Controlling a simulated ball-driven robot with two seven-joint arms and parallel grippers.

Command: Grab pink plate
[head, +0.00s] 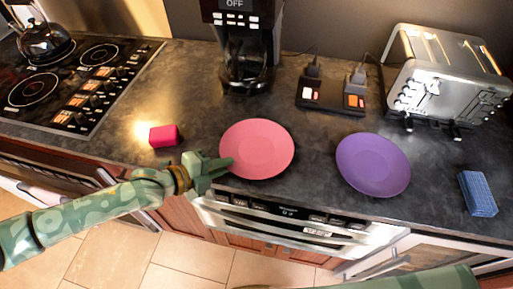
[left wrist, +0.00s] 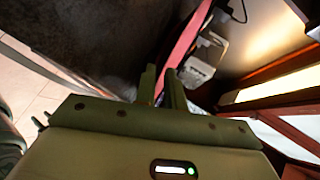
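The pink plate (head: 258,149) lies near the front edge of the dark counter, left of the purple plate. My left gripper (head: 226,164) is at its left front rim. In the left wrist view the pink plate (left wrist: 186,38) shows nearly edge-on, as a thin strip running down between the two fingers. The fingers of the left gripper (left wrist: 161,88) are close together with the rim between them, so it looks shut on the plate. Part of my right arm shows at the bottom right of the head view; its gripper is out of view.
A purple plate (head: 373,164) lies to the right, with a blue sponge-like block (head: 478,193) beyond it. A pink block (head: 163,136) sits left of the pink plate. A coffee maker (head: 247,45), power strip (head: 331,97) and toaster (head: 444,80) stand behind. The stove (head: 72,80) is at left.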

